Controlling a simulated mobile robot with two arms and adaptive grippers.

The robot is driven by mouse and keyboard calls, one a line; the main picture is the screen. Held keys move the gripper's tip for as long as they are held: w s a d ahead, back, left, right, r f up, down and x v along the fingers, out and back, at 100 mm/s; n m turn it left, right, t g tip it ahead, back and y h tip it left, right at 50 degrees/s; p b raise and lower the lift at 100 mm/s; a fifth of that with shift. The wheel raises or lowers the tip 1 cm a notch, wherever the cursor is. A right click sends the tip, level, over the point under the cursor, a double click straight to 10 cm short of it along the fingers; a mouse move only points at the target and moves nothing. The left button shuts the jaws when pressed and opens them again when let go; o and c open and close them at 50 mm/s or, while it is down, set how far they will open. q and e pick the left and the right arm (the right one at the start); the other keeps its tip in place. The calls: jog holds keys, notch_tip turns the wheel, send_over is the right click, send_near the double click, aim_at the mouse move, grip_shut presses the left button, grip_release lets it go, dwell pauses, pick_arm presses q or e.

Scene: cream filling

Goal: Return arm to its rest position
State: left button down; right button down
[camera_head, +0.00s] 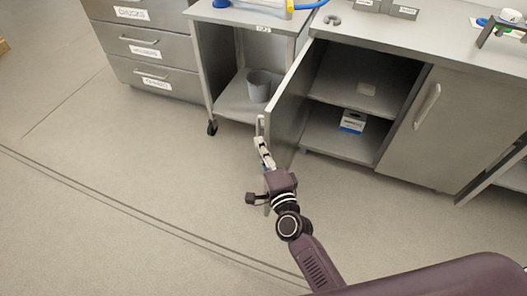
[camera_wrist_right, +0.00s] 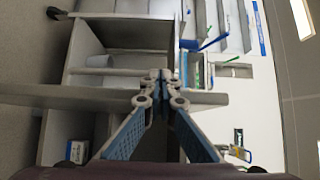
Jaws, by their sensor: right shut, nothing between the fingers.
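My right gripper (camera_head: 262,142) is at the open cabinet door (camera_head: 290,105), close by the door's handle side. Its fingers are closed together with nothing between them. In the right wrist view the closed fingertips (camera_wrist_right: 160,78) appear in front of the door's edge (camera_wrist_right: 60,95). I cannot tell whether they touch the door. My right arm (camera_head: 312,258) reaches up from the bottom of the head view. My left gripper does not show.
The open cabinet holds a small white and blue box (camera_head: 353,122) on its lower shelf. A wheeled cart (camera_head: 228,100) with a grey bin (camera_head: 259,86) stands left of the door. A drawer unit (camera_head: 150,50) is at far left. The floor (camera_head: 110,160) at left is clear.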

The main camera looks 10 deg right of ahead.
jog(key=shift+s+d, duration=0.15)
jog(key=shift+s, duration=0.6)
jog(key=shift+s+d, duration=0.1)
jog(key=shift+s, duration=0.65)
